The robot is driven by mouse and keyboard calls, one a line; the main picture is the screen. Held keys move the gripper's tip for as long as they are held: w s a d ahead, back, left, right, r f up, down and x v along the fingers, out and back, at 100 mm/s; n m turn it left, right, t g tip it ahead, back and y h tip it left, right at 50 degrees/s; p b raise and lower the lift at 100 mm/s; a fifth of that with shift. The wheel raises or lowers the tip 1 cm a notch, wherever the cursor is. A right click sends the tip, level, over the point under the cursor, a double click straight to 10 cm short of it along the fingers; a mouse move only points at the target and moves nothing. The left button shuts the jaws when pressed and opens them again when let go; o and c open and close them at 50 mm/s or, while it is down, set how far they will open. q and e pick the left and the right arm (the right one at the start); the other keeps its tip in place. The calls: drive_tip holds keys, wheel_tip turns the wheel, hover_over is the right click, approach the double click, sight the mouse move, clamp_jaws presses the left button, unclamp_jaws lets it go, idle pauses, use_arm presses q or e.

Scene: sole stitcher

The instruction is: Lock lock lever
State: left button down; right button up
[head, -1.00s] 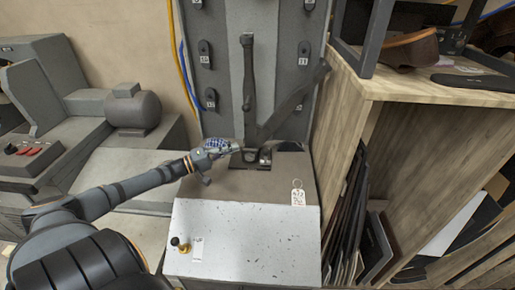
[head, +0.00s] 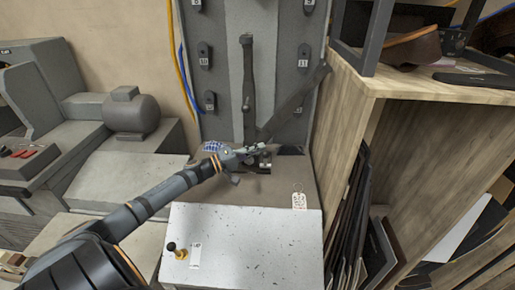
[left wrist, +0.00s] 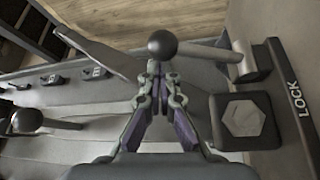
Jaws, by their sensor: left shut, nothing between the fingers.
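The lock lever shows in the left wrist view as a dark ball knob (left wrist: 163,44) on a short rod that runs right to a metal cylinder (left wrist: 243,61). A plate marked "LOCK" (left wrist: 298,100) stands at the right, beside a block with a hexagonal face (left wrist: 243,120). My left gripper (left wrist: 158,68) is shut and empty, its fingertips right by the knob; I cannot tell whether they touch it. In the head view my left gripper (head: 257,149) is at the dark base of the stitcher's upright arms and hides much of the lever. My right gripper is not in view.
The grey stitcher column (head: 222,70) rises behind, with two dark arms, one upright (head: 248,90) and one slanting right (head: 295,102). A wooden shelf (head: 400,150) stands close on the right.

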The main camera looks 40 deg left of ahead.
use_arm(q)
drive_tip(key=shift+s+d+f, duration=0.1)
drive_tip(key=shift+d+f, duration=0.05)
use_arm(e)
drive_tip(key=shift+a+r, duration=0.1)
use_arm(q)
drive_tip(key=shift+s, duration=0.1)
drive_tip(key=shift+s+d+f+m, duration=0.1)
drive_tip(key=shift+s+d+m, duration=0.1)
drive_tip(key=shift+m, duration=0.2)
use_arm(e)
drive_tip(key=shift+r, duration=0.15)
use_arm(q)
drive_tip(key=shift+m+t, duration=0.3)
drive_tip(key=shift+s+d+f, duration=0.45)
drive_tip(key=shift+s+f, duration=0.3)
drive_tip(key=shift+f, duration=0.05)
drive_tip(key=shift+s+d+f, duration=0.45)
drive_tip(key=shift+s+f, duration=0.35)
drive_tip(key=shift+f, duration=0.05)
drive_tip(key=shift+s+d+f, duration=0.45)
drive_tip(key=shift+s+f, duration=0.3)
drive_tip(key=shift+f, duration=0.05)
use_arm(e)
drive_tip(key=shift+s+d, duration=0.3)
drive_tip(key=shift+s, duration=0.25)
drive_tip(key=shift+s+d, duration=0.3)
drive_tip(key=shift+s, duration=0.2)
